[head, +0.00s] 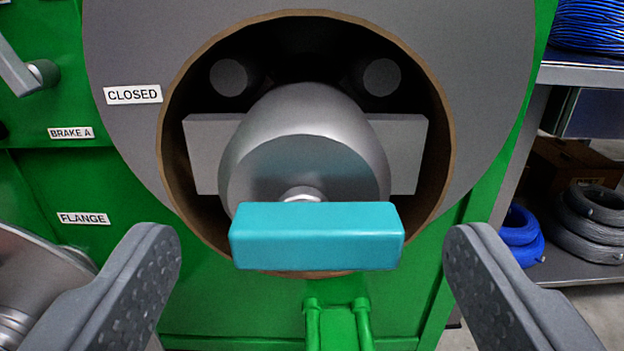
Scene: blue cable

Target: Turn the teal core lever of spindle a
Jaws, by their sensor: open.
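The teal core lever (316,237) lies roughly level across the front of a rounded grey hub (305,130), inside the round dark opening of the spindle. A short light shaft shows just above the lever's middle. My gripper (312,245) is open, with one dark grey finger on each side of the lever. Both fingers stand apart from the lever's ends, with a gap on each side. Nothing is between the fingers except the lever in view; how far ahead of the fingertips it lies is hard to tell.
A grey flange (125,140) with a "CLOSED" label (132,94) surrounds the opening on a green machine (40,165). Labels "BRAKE A" (71,133) and "FLANGE" (84,218) are at left, near a grey handle (18,70). A shelf (580,75) with cable coils stands right.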

